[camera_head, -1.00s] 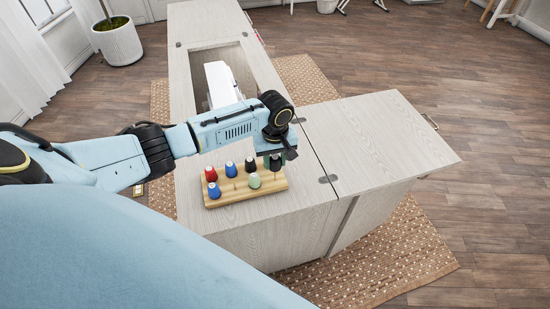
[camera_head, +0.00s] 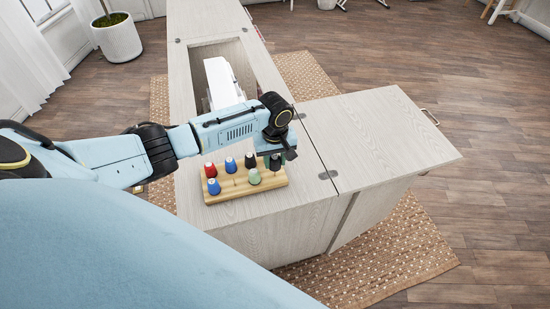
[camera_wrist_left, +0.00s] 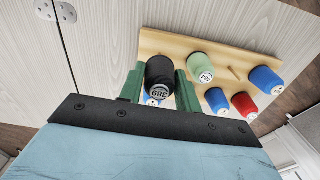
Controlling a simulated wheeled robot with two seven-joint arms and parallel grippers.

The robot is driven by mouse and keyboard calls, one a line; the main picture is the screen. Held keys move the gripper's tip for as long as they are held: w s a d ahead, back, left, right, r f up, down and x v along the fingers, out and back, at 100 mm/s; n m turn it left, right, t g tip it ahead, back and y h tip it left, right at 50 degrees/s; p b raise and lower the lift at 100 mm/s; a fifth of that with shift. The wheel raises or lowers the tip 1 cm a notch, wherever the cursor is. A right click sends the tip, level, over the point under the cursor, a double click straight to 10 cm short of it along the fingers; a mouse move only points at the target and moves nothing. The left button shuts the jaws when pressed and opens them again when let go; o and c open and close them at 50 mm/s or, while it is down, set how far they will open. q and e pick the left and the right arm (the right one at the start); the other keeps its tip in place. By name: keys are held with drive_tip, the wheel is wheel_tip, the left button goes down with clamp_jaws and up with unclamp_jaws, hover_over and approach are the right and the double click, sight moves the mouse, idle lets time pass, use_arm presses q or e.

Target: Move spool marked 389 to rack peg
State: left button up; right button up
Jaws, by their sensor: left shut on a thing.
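The spool marked 389 (camera_wrist_left: 159,77) is black, with its number on a pale label. My left gripper (camera_wrist_left: 158,88) is shut on it, a green finger at each side. In the head view the left gripper (camera_head: 274,158) is over the right end of the wooden rack (camera_head: 228,196), and the held spool is mostly hidden. A thin peg (camera_head: 274,173) shows below it; I cannot tell whether the spool touches it. Another bare peg (camera_wrist_left: 233,73) stands beside the green spool (camera_wrist_left: 200,67). My right gripper is not in view.
The cabinet's side leaf (camera_head: 375,140) is clear. A white machine (camera_head: 221,82) sits in the opening behind my arm.

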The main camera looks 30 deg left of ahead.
use_arm(q)
drive_tip(key=shift+f+b, duration=0.75)
drive_tip(key=shift+f, duration=0.7)
drive_tip(key=o, duration=1)
drive_tip(key=shift+o, duration=0.2)
wheel_tip(320, 180, up, 14)
drive_tip(key=p, duration=0.2)
drive_tip(key=shift+f, duration=0.25)
